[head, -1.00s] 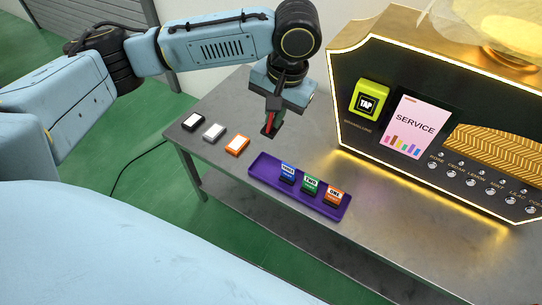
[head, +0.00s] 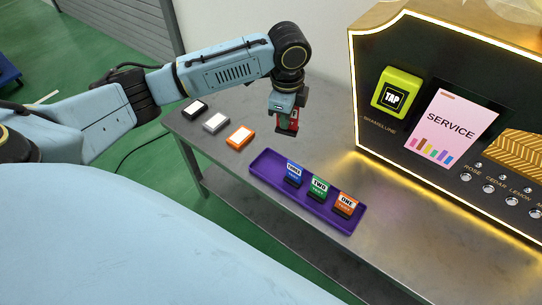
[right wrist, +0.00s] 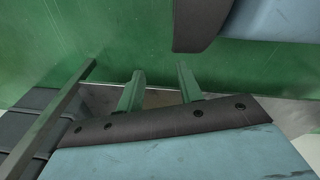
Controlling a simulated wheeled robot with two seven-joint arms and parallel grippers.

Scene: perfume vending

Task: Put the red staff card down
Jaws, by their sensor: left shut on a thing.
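The red staff card (head: 293,122) is in my left gripper (head: 286,128), which is shut on it. The card is mostly hidden by the fingers, with a red part showing. The gripper points down over the grey metal table (head: 335,135), behind the purple tray; I cannot tell if the card touches the table. My right gripper is outside the head view. In the right wrist view, my right gripper (right wrist: 160,75) has its two fingers apart with nothing between them.
A purple tray (head: 258,165) holds blue, green and orange labelled blocks. Black, grey and orange white-topped pieces lie at the left edge (head: 240,137). The vending machine (head: 372,120) with its yellow-green TAP reader (head: 397,93) and SERVICE screen (head: 450,129) stands right. Table between gripper and machine is clear.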

